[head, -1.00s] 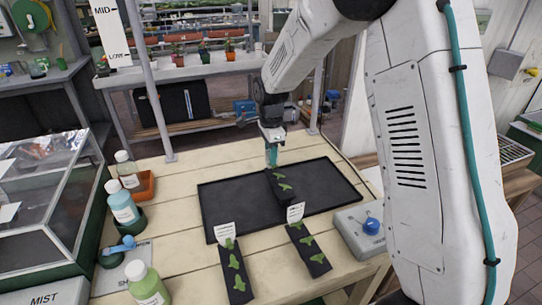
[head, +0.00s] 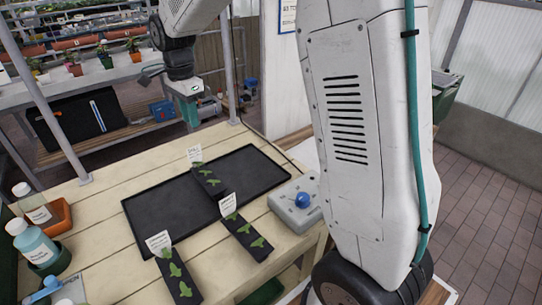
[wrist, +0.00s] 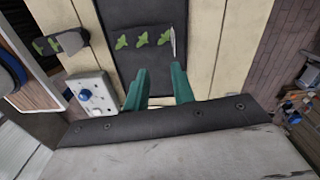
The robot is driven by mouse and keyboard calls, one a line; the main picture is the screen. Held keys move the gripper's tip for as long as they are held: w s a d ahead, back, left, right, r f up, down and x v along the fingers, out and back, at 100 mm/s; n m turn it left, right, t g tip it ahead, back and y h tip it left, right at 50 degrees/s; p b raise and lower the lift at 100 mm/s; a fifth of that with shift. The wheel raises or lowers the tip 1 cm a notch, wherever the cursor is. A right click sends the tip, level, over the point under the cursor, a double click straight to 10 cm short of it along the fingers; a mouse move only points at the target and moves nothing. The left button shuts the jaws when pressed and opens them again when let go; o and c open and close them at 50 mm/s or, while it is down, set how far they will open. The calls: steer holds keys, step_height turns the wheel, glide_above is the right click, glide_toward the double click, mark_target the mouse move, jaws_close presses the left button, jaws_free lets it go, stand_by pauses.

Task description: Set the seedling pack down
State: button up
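A dark seedling pack (head: 207,180) with green seedlings and a white label lies in the black tray (head: 165,215), its labelled end near the far rim. My gripper (head: 190,118) is raised beyond the far side of the tray, apart from the pack. In the wrist view its teal fingers (wrist: 160,72) are apart with nothing held between them, and the pack's seedlings (wrist: 143,40) show past the fingertips. Two more labelled packs lie on the table in front of the tray, one near the middle (head: 246,236) and one at the front (head: 178,280).
A grey control box with a blue knob (head: 297,203) sits right of the tray. Bottles (head: 35,243) and an orange bin (head: 60,216) stand at the table's left. A metal post (head: 62,130) rises at the table's far edge. The tray's left part is bare.

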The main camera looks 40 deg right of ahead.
steer(key=s+d+r+n, duration=0.15)
steer(key=s+n, duration=0.25)
steer(key=s, duration=0.4)
steer(key=s+r+n+t, duration=0.1)
steer(key=s+r+n, duration=0.25)
steer(key=s, duration=0.55)
steer(key=s+d+r+n, duration=0.15)
steer(key=s+n, duration=0.25)
steer(key=s, duration=0.4)
steer(key=s+f+n, duration=0.2)
steer(key=s+n, duration=0.3)
steer(key=s, duration=0.5)
steer(key=shift+s+a, duration=0.15)
steer(key=shift+s, duration=0.05)
